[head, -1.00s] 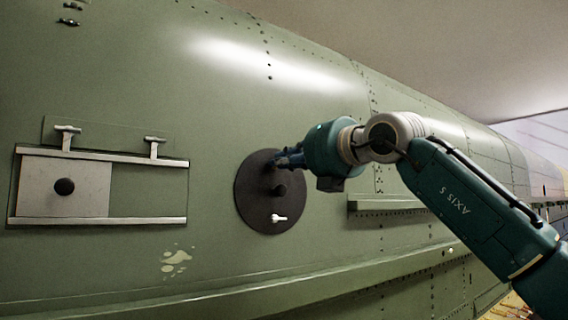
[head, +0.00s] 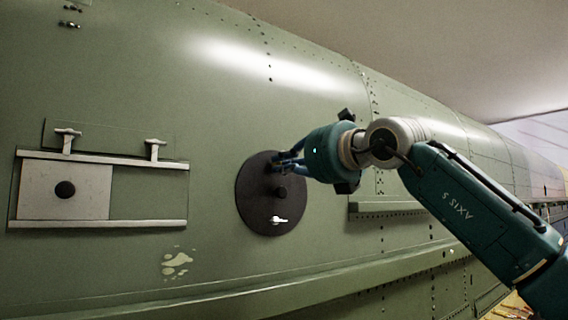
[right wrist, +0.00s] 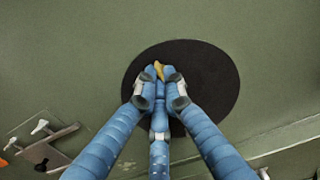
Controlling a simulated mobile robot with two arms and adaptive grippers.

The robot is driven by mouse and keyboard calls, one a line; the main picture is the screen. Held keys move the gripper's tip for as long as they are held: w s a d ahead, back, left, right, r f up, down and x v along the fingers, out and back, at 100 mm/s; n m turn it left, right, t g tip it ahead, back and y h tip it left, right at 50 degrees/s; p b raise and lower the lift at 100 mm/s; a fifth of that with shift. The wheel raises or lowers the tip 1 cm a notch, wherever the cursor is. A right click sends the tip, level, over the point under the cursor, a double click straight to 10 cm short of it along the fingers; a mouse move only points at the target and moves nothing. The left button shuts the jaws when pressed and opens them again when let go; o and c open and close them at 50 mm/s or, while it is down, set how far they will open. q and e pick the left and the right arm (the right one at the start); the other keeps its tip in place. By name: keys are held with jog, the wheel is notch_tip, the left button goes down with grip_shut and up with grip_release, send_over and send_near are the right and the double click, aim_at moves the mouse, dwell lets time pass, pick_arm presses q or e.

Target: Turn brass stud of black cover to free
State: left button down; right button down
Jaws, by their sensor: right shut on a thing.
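The round black cover (head: 256,215) lies flat on the green fuselage side. It has a dark knob (head: 281,192) in its middle and a pale stud (head: 277,220) near its lower edge, its wing lying roughly level. My right gripper (head: 281,163) reaches the upper part of the cover from the right. In the right wrist view, its blue fingers (right wrist: 160,75) are closed together over the black cover (right wrist: 215,85). They are shut on the brass stud (right wrist: 159,68), of which only a small yellow part shows between the fingertips. My left gripper is in no view.
To the left, a pale sliding panel (head: 88,178) with a dark knob sits between two rails (head: 145,222), with two T-shaped latches (head: 67,138) above. A ledge (head: 385,206) juts out right of the cover, below my right arm.

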dwell(0.5)
jog(key=c, duration=1.8)
grip_release()
jog(key=shift+c, duration=0.2)
jog(key=shift+d, duration=0.1)
jog(key=v, duration=1.2)
jog(key=shift+f, duration=0.1)
